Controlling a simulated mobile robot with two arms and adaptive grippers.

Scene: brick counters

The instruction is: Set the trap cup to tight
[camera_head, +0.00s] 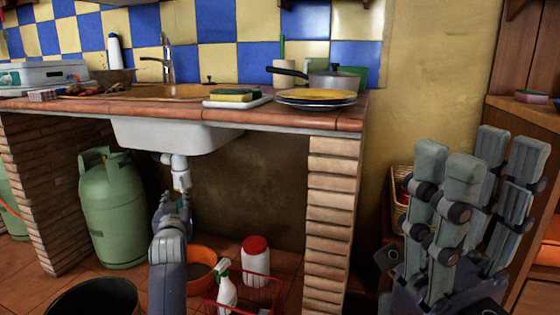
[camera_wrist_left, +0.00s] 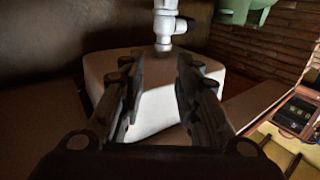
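The white drain trap (camera_head: 180,170) hangs under the white sink basin (camera_head: 172,136) in the head view. In the left wrist view the picture is tilted over, and the trap's white cup and pipe (camera_wrist_left: 165,24) show at the top centre, beyond the fingertips. My left gripper (camera_head: 172,200) is just below the trap in the head view, partly hidden by its own arm. In the left wrist view my left gripper (camera_wrist_left: 156,65) has its fingers apart with nothing between them. My right gripper (camera_head: 475,165) is raised at the right, its fingers apart and empty.
A green gas cylinder (camera_head: 112,208) stands left of the trap. An orange bucket (camera_head: 202,256), a spray bottle (camera_head: 227,293) and a red-lidded container (camera_head: 255,262) stand below on the floor. A brick pillar (camera_head: 331,225) bounds the space to the right.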

